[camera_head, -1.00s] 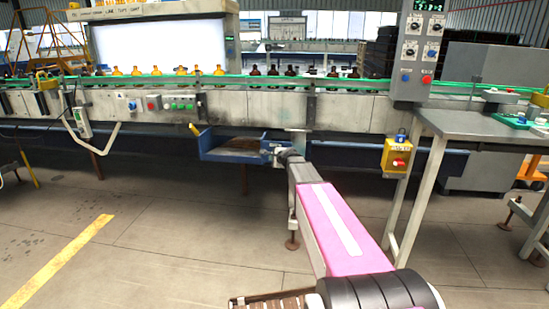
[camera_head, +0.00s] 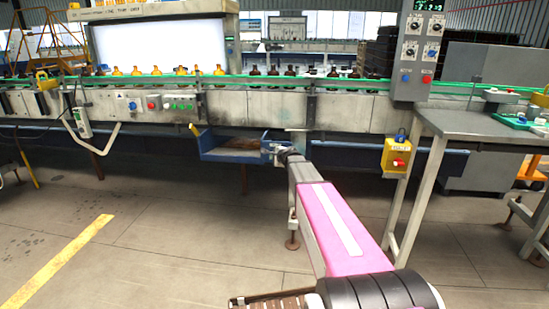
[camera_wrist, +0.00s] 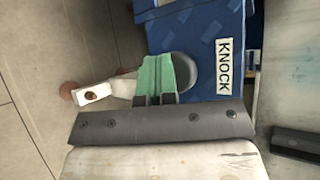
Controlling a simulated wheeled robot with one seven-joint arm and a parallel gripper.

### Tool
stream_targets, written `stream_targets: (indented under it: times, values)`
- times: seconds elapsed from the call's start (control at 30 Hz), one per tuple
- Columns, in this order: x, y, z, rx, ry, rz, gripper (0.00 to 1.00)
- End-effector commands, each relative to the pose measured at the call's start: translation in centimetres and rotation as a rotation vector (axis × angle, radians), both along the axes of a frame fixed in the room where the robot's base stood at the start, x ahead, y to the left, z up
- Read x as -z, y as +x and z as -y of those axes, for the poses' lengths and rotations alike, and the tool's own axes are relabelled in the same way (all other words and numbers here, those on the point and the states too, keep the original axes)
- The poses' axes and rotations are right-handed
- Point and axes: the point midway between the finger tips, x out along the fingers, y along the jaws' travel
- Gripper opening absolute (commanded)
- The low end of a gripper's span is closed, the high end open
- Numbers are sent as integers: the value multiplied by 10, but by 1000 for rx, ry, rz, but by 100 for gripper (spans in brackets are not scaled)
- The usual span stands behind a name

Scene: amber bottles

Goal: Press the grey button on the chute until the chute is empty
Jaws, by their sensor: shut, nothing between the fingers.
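The blue chute (camera_head: 225,156) hangs under the front of the conveyor in the head view. A brown mass (camera_head: 240,144) shows inside it, too small to make out as separate items. In the wrist view the chute's blue side (camera_wrist: 205,55) bears a white KNOCK label. The round grey button (camera_wrist: 188,72) sits beside that label, partly covered by my gripper. My gripper (camera_wrist: 157,72), with green fingertips, is shut and empty, over the button's left part. I cannot tell whether it touches the button. In the head view it (camera_head: 279,151) is at the chute's right end.
The conveyor (camera_head: 350,112) runs across the back, with amber bottles (camera_head: 180,71) and dark bottles (camera_head: 290,71) on it. A grey table (camera_head: 470,123) and a yellow box with a red button (camera_head: 397,155) stand at right.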

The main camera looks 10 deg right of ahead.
Motion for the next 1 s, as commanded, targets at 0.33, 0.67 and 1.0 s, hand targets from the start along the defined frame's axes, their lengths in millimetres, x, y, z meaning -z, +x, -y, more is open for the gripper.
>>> stream_targets:
  times: [0.33,0.67,1.0]
  values:
    - [0,4,1,0,0,0,0]
    - [0,7,2,0,0,0,0]
    - [0,11,4,1,0,0,0]
